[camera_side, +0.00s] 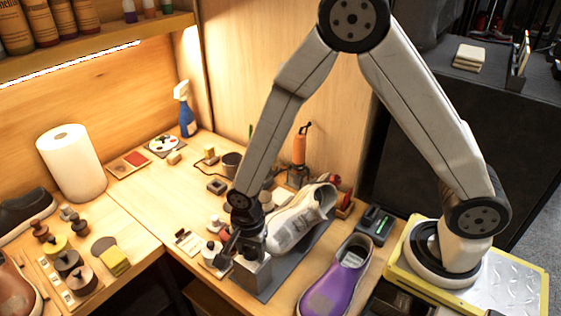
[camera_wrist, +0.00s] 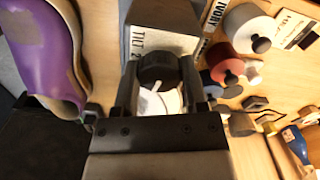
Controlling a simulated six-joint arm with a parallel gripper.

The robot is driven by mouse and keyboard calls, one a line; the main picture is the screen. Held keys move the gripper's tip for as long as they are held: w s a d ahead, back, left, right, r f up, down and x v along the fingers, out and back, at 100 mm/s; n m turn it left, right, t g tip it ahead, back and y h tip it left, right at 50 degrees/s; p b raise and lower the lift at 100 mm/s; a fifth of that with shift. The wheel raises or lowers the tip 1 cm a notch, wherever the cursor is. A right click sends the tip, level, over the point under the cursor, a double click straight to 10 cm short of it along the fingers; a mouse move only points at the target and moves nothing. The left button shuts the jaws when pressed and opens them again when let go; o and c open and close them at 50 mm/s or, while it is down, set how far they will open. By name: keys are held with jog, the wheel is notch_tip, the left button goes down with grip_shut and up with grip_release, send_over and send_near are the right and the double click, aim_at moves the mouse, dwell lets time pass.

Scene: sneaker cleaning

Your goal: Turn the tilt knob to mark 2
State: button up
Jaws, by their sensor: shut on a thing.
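The dark round tilt knob (camera_wrist: 157,67) sits between my gripper's fingers in the wrist view, in front of a grey block (camera_wrist: 160,38) lettered "TILT" with a "2". A pale disc (camera_wrist: 168,102) shows just below the knob, with a light streak beside it. My gripper (camera_wrist: 160,80) is shut on the knob, one finger on each side. Where the knob points relative to the 2 is unclear. In the side view my gripper (camera_side: 230,246) is low beside the grey metal block (camera_side: 253,272); the knob is hard to make out there.
A white sneaker (camera_side: 296,222) stands just right of my gripper on a dark mat (camera_side: 283,270). A purple shoe (camera_side: 337,277) is at the front right. Small jars (camera_wrist: 222,60) and a label card lie close by. A paper roll (camera_side: 72,163) stands at left.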

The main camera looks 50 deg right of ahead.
jog(key=shift+m, duration=1.9)
jog(key=o, duration=1)
jog(key=shift+n, duration=0.3)
jog(key=n, duration=0.3)
jog(key=shift+n, duration=0.6)
jog(key=shift+n, duration=0.3)
